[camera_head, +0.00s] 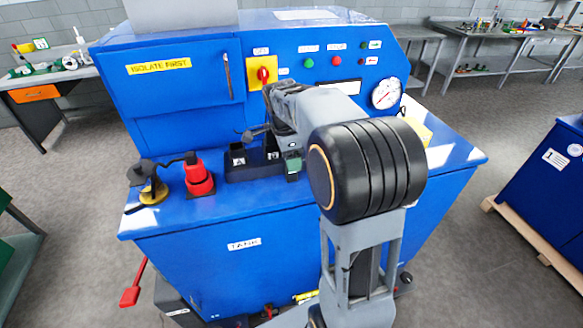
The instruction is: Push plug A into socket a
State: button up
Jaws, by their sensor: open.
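My gripper (270,128) is above the dark block on the blue bench top, largely hidden behind my own arm. Its fingertips are hard to make out and I see nothing held in it. The dark block (235,174) has open compartments and small white labels, one seeming to read A; a green part shows at its right end. Left of it stand a red fitting (199,182) with a black top and a black fitting (147,173) on a yellow base. I cannot tell which piece is plug A or socket a. Any contact between gripper and block is hidden.
The blue machine (190,100) rises behind the bench top, with a red rotary switch (263,74) on a yellow plate and a round gauge (386,93). My arm covers the middle right. The bench top's front left (165,217) is clear.

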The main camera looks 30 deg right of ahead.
jog(key=shift+d+f, duration=0.1)
jog(key=shift+f, duration=0.75)
jog(key=shift+c, duration=0.5)
jog(key=c, duration=1)
jog(key=shift+r, duration=0.1)
